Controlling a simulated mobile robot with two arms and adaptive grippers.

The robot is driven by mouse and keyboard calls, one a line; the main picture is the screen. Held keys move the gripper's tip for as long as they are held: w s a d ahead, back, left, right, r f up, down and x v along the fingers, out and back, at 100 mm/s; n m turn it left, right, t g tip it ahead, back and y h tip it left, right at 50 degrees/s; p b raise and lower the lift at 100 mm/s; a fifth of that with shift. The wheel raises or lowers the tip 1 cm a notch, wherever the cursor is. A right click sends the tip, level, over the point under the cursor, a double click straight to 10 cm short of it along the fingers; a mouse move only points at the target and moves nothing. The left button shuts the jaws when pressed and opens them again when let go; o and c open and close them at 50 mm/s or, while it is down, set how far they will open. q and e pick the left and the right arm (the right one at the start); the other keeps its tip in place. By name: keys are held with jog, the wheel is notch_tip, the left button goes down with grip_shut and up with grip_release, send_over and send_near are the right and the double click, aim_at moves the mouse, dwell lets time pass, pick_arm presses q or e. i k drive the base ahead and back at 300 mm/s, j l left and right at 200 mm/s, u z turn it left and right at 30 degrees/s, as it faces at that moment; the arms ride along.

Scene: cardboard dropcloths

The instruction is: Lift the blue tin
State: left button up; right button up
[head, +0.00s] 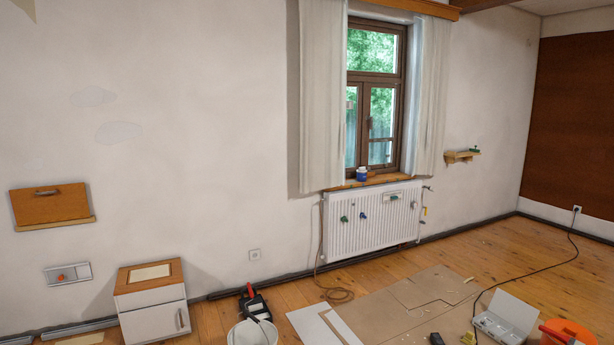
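The blue tin (361,174) stands upright on the wooden windowsill (388,179), near its left end and in front of the window. It is small in the view, with a pale top and a blue body. Neither of my grippers shows in the head view. Nothing is touching the tin apart from the sill under it.
A white radiator (370,222) hangs below the sill, with curtains (322,95) beside the window. A small cabinet (153,300), a white bucket (252,333), cardboard sheets (400,307), an open case (505,318) and a cable (540,262) occupy the floor. Bare floorboards show at right.

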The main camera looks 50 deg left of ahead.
aim_at(361, 177)
jog(key=u, duration=1.25)
jog(key=i+l+z, duration=0.4)
jog(key=l, duration=0.15)
jog(key=i+l+z, duration=1)
jog(key=i+z, duration=0.15)
jog(key=i, duration=0.35)
jog(key=i+l+z, duration=0.1)
jog(key=i+z, duration=0.25)
jog(key=i, duration=0.25)
jog(key=i+u, duration=0.1)
jog(key=i, duration=1.5)
jog(key=i+u, duration=0.15)
jog(key=i, duration=0.65)
jog(key=i+l, duration=0.15)
jog(key=i, duration=0.65)
jog(key=i+l+u, duration=0.15)
jog(key=i, duration=0.6)
jog(key=i+j+u, duration=0.25)
jog(key=u, duration=0.15)
jog(key=i+u, duration=0.8)
jog(key=i+l+u, duration=0.15)
jog(key=i+u, duration=0.25)
jog(key=i+l+u, duration=0.25)
jog(key=i+u, duration=0.15)
jog(key=i+j+u, duration=0.1)
jog(key=i+u, duration=0.25)
jog(key=i, duration=0.65)
jog(key=i+l+u, duration=0.15)
jog(key=i+u, duration=0.2)
jog(key=i, duration=0.7)
